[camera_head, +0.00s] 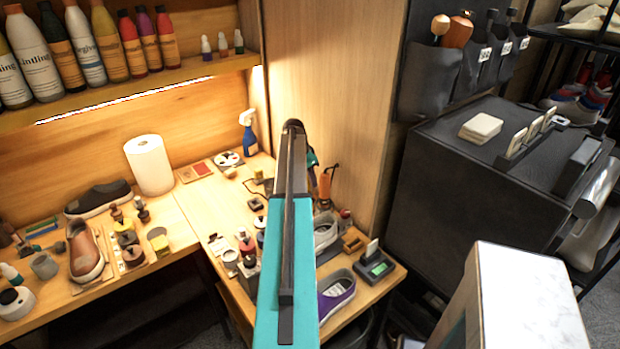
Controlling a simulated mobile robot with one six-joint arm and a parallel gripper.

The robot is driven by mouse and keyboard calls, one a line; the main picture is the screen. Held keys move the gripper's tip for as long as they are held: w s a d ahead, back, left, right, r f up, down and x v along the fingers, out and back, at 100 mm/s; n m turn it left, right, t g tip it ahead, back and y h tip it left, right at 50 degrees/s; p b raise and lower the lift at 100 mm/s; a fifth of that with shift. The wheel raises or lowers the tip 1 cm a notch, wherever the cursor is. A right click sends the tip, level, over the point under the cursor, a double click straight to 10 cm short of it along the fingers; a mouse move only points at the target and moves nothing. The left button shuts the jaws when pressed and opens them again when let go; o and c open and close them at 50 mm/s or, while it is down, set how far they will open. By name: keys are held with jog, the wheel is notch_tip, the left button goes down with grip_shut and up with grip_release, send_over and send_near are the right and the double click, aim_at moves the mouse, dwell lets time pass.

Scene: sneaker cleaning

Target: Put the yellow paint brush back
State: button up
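I cannot make out a yellow paint brush in this view. My teal arm rises through the middle of the picture and covers part of the workbench (205,205). My gripper cannot be seen, so whether it holds anything is hidden. Dark wall pouches (428,80) hang at the upper right. Two rounded wooden or orange-brown tops (457,30) stick out of the leftmost pouch. The pouches to its right carry small white labels.
A paper towel roll (150,165), a blue spray bottle (248,132), a brown shoe (85,252) and a purple shoe (337,292) stand on the bench. A dark cabinet (440,185) is at right. A white-topped block (525,300) fills the lower right.

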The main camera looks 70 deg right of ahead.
jog(key=shift+r, duration=0.15)
jog(key=b+v, duration=0.2)
jog(key=v, duration=1)
jog(key=shift+b, duration=0.4)
dwell(0.7)
